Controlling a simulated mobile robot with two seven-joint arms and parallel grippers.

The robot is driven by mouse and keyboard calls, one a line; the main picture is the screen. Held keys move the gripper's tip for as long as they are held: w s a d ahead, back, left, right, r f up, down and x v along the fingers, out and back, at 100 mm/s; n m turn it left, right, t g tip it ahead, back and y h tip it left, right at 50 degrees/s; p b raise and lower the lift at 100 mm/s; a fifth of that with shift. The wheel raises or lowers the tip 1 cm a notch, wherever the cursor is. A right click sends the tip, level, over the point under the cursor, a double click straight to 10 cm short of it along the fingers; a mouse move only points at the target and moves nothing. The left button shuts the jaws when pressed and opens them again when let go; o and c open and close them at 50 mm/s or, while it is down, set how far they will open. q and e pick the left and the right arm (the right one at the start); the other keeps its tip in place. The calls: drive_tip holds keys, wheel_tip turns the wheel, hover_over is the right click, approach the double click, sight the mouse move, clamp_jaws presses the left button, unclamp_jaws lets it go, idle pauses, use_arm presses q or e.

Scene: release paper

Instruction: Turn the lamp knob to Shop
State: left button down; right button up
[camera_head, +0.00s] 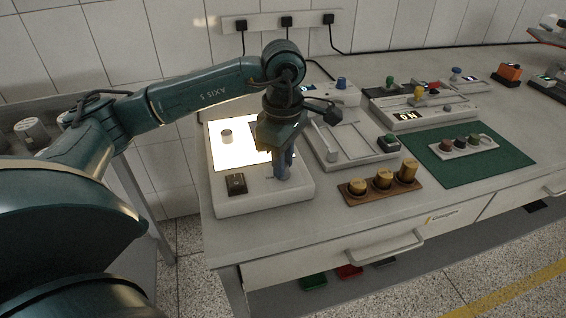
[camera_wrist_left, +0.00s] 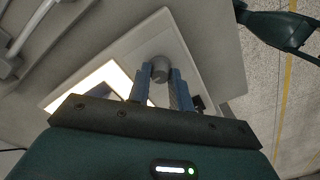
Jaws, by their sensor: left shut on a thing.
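The lamp unit (camera_head: 262,200) is a pale box at the front left of the bench, with a brightly lit panel (camera_head: 236,155). The lamp knob (camera_wrist_left: 160,66) is a grey round knob near one corner of the box. My left gripper (camera_head: 284,172) points down onto it from above. In the left wrist view the blue fingers of the left gripper (camera_wrist_left: 160,78) stand on either side of the knob and are shut on it. The fingers mostly hide the knob in the head view, and I cannot read any setting label.
A black rocker switch (camera_head: 236,184) is on the box's front left. To the right are a grey device (camera_head: 345,146), a wooden block with several brass weights (camera_head: 382,184) and a green mat (camera_head: 488,172).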

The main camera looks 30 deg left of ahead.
idle(0.3)
use_arm(q)
drive_tip(key=c, duration=1.3)
unclamp_jaws()
drive_tip(key=shift+o, duration=0.2)
wheel_tip(320, 180, up, 13)
drive_tip(key=p, duration=0.1)
drive_tip(key=shift+r+p, duration=0.15)
drive_tip(key=shift+p, duration=0.2)
